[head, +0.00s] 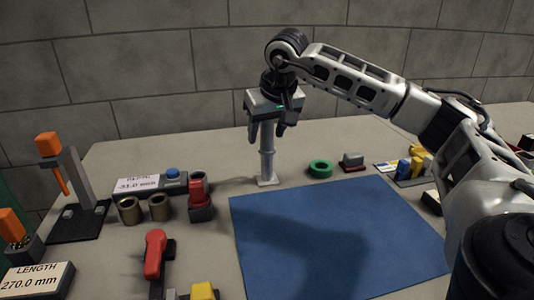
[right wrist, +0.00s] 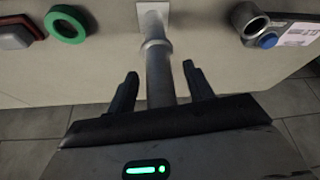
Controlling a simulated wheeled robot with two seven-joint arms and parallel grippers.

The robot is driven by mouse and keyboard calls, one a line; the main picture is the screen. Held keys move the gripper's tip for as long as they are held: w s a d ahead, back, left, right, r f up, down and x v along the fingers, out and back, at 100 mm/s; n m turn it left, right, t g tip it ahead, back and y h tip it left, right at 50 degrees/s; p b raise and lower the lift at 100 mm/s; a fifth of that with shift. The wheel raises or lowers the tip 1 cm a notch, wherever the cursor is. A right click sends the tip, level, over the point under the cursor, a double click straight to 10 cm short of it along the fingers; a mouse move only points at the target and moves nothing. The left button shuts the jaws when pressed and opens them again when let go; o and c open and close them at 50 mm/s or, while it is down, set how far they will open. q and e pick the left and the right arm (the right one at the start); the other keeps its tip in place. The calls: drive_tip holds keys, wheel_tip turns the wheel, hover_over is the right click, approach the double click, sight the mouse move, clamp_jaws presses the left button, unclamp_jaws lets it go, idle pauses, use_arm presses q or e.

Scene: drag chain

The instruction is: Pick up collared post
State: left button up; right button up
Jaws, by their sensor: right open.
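The collared post (head: 267,160) is a grey upright post on a small square base, standing on the table behind the blue mat. It shows a collar ring part way up its shaft. In the right wrist view the post (right wrist: 157,65) runs down between the two fingers. My right gripper (head: 266,133) is above the table at the post's upper part, pointing down, with a finger on either side of it. In the right wrist view my right gripper (right wrist: 160,80) is open, with a gap between each finger and the post. The post's top is hidden by the gripper. My left gripper is not in view.
A green ring (head: 320,168) and a grey-and-red block (head: 352,160) lie right of the post. Red parts (head: 199,190), brass cylinders (head: 159,206) and a display (head: 138,185) stand left. The blue mat (head: 330,240) is clear apart from shadow.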

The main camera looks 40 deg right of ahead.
clamp_jaws()
drive_tip(key=shift+r, duration=0.15)
